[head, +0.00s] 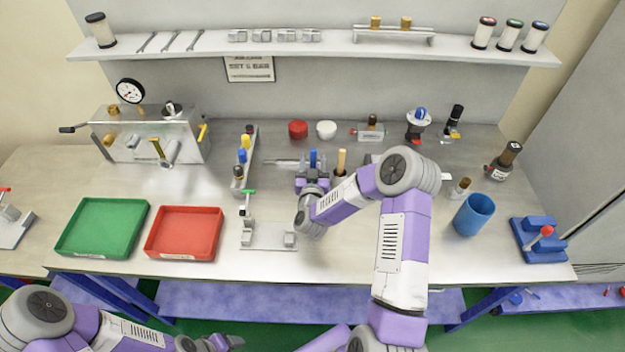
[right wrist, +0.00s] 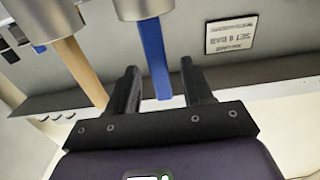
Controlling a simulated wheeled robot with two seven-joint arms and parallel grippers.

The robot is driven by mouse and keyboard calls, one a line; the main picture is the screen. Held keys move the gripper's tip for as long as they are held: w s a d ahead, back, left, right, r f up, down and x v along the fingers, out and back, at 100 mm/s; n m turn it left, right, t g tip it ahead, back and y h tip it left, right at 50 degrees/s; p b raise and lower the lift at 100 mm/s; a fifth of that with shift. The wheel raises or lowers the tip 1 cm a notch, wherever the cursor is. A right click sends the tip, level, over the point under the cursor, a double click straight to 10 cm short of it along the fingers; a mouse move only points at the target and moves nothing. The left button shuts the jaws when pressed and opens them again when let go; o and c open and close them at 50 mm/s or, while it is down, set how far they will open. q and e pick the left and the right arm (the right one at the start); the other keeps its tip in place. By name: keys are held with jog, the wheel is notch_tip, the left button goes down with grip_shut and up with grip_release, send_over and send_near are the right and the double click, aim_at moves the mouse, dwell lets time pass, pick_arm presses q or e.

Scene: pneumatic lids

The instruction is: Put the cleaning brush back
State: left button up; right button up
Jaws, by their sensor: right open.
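My right gripper (head: 313,168) is open at the back middle of the bench. In the right wrist view its fingers (right wrist: 160,82) stand on either side of a flat blue handle (right wrist: 154,60), with a visible gap to each finger. A wooden handle (right wrist: 80,72) is outside the fingers, to the left. Both handles come out of grey metal cylinders. In the head view the wooden handle (head: 341,162) is just right of the gripper. No bristles show, so I cannot tell which handle is the brush's. My left gripper (head: 225,342) is low at the bottom edge, its jaw gap unclear.
A green tray (head: 68,250), a red tray (head: 152,251) and a clamp fixture (head: 268,236) are left of my right arm. A blue cup (head: 474,214) and a blue block with a red knob (head: 528,246) are right of it. A shelf (head: 330,45) runs above the bench.

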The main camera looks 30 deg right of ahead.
jog(key=v, duration=1)
jog(key=shift+s+b, duration=0.15)
jog(key=shift+b, duration=0.3)
jog(key=shift+a, duration=0.15)
